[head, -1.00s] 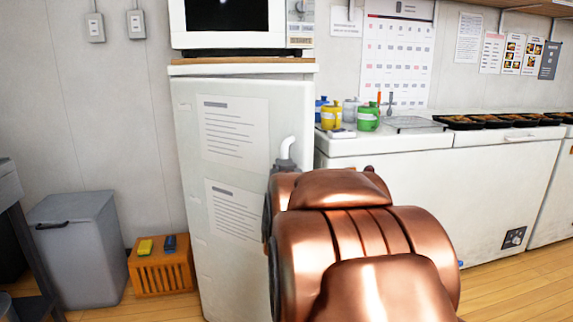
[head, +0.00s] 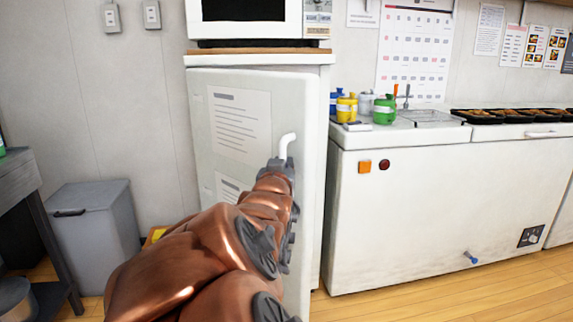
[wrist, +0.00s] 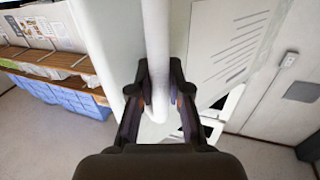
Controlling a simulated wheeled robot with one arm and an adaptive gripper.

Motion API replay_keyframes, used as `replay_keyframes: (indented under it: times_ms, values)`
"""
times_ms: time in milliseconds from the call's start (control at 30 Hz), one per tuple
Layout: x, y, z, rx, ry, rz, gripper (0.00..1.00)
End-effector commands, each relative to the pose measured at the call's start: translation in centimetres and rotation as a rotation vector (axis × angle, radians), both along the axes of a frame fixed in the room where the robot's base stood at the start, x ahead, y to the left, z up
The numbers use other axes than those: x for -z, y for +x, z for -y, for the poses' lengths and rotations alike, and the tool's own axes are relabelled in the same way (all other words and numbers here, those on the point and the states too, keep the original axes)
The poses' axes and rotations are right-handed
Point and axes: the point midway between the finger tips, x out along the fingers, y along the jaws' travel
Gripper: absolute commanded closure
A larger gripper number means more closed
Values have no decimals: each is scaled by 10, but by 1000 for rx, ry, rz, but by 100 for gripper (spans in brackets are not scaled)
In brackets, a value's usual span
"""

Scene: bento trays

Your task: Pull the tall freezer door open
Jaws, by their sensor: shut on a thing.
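The tall freezer door (head: 202,120) is white, with paper notices on its face, and stands left of centre in the head view. Its right edge appears slightly out from the cabinet (head: 326,120), so the door looks a little ajar. The white bar handle (head: 288,143) is near that edge; its upper bend shows above my gripper (head: 281,165), and the rest is hidden by my arm. In the wrist view my gripper (wrist: 158,80) is shut on the handle (wrist: 154,35), one finger on each side. The door face (wrist: 212,55) shows to the right there.
A microwave (head: 255,30) sits on top of the freezer. A white chest freezer (head: 400,220) stands to the right, with jars and trays on it. A grey bin (head: 90,235) and a dark table (head: 35,200) are on the left. Wooden floor (head: 450,290) is clear at right.

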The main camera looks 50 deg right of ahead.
Motion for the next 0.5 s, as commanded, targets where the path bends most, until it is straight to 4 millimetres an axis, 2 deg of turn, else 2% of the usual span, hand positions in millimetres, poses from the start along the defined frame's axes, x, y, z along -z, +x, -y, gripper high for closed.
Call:
replay_keyframes:
  times_ms: [500]
  values:
    - [-1, -2, -8, 15, -1, 2, 100]
